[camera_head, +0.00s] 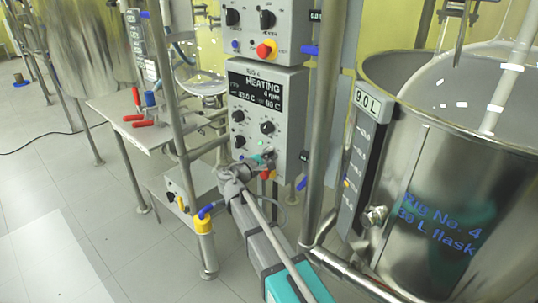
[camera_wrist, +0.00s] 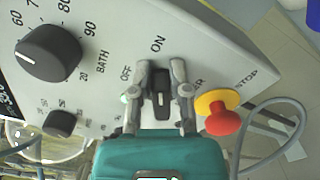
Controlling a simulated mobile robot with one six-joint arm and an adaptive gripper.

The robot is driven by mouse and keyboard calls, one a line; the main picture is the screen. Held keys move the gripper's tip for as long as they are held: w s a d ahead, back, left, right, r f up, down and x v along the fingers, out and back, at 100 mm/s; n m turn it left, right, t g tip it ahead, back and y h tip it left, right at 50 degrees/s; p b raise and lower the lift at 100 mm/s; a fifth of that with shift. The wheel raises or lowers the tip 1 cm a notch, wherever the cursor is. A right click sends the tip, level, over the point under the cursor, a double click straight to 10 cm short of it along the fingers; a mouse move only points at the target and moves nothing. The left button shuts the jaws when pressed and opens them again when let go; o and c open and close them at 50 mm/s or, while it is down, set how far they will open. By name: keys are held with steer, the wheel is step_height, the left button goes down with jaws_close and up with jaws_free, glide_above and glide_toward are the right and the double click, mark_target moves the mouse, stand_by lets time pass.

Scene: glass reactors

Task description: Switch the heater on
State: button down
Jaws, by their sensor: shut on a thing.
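The heater switch is a black knob (camera_wrist: 161,92) on the grey control box (camera_head: 291,115). In the wrist view its upper end points towards the ON label, with OFF to the left. My gripper (camera_wrist: 161,76) has one finger on each side of the knob and is shut on it. In the head view my gripper (camera_head: 262,160) reaches the lower part of the box and hides most of the switch. The box's display (camera_head: 262,90) reads HEATING. A small green light (camera_wrist: 125,98) shows beside my left finger.
A red stop button on a yellow base (camera_wrist: 222,115) is close to the right of my gripper. The BATH dial (camera_wrist: 48,53) is to the left. A metal post (camera_head: 321,120) and a steel vessel (camera_head: 420,190) stand right of the box.

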steer(key=shift+w+a, duration=0.15)
steer(key=c, duration=0.6)
jaws_free()
steer(key=shift+f, duration=0.1)
steer(key=shift+s+a, duration=0.15)
steer(key=shift+s, duration=0.2)
steer(key=v, duration=1.1)
steer(key=shift+s+a, duration=0.1)
steer(key=shift+a, duration=0.05)
